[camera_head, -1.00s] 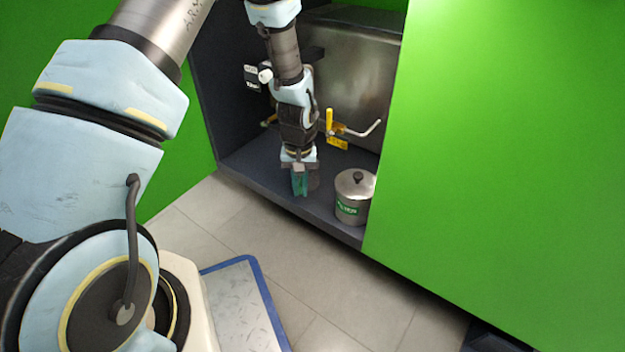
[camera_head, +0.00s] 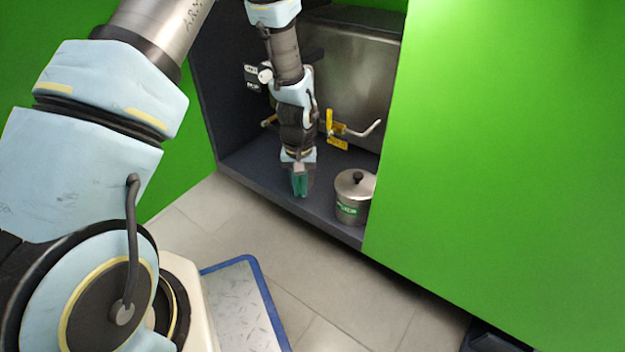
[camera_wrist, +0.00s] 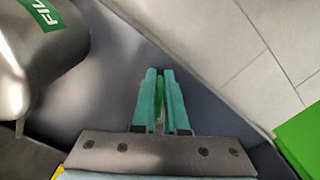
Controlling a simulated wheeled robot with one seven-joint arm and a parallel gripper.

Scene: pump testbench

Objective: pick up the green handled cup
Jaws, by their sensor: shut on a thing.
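My gripper (camera_head: 300,190) points down at the front of the dark shelf, left of the lidded pot. In the wrist view my gripper (camera_wrist: 160,73) has its two teal fingers close together. A narrow bright green strip, seemingly the cup's green handle (camera_wrist: 159,90), shows between them, and the jaws are shut on it. The rest of the cup cannot be made out clearly; my gripper hides it in the head view. I cannot tell whether it touches the shelf.
A metal pot (camera_head: 351,210) with a black knob and green label stands close right on the shelf (camera_head: 250,177). A yellow-handled valve (camera_head: 337,130) is behind. A green panel (camera_head: 500,150) bounds the right. Tiled floor (camera_head: 345,290) lies in front.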

